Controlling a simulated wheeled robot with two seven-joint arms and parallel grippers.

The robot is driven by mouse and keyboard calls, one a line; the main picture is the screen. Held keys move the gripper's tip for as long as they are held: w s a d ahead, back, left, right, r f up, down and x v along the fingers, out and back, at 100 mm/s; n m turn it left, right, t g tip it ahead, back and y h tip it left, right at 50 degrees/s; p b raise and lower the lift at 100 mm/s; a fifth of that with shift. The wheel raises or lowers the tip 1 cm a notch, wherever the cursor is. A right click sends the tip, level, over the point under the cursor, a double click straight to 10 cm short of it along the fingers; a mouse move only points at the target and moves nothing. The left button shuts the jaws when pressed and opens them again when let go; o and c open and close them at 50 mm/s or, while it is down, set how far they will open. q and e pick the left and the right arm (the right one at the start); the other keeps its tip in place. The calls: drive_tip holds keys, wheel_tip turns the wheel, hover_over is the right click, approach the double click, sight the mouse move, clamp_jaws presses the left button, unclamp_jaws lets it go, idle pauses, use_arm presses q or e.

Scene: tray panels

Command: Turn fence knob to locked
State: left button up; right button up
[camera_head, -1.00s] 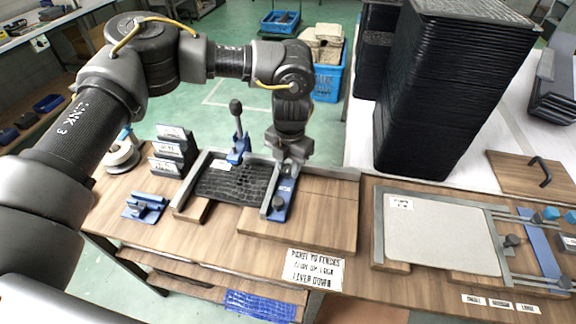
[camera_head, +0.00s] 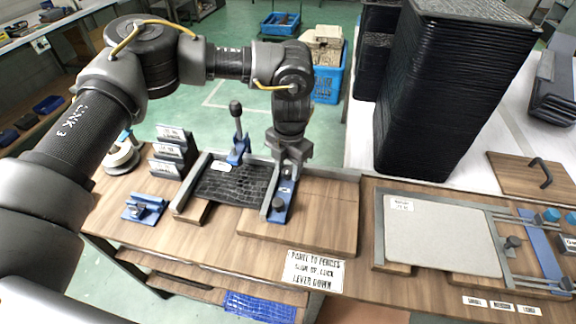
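The left-hand fixture holds a dark, grid-patterned tray panel (camera_head: 232,185) against grey fence bars. A blue fence slide (camera_head: 284,207) lies along the panel's right side, with a small dark knob (camera_head: 277,203) near its front end. My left gripper (camera_head: 287,174) points down over the far part of this slide, behind that knob. The fingers are small and partly merged with the slide, so I cannot tell their opening or whether they touch anything. The knob's locked or unlocked marking is too small to read. My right gripper is not in view.
An upright lever (camera_head: 237,125) with a dark ball stands behind the panel. Label holders (camera_head: 170,150) stand at left. A sign (camera_head: 313,271) lies at the front edge. A second fixture with a pale panel (camera_head: 428,235) is at right, before tall black tray stacks (camera_head: 440,100).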

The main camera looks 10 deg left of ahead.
sight(289, 171)
use_arm(q)
drive_tip(key=shift+r, duration=0.1)
wheel_tip(289, 171, up, 11)
drive_tip(key=shift+d+b, duration=0.15)
drive_tip(key=shift+b, duration=0.15)
drive_tip(key=shift+s, duration=0.1)
idle(0.4)
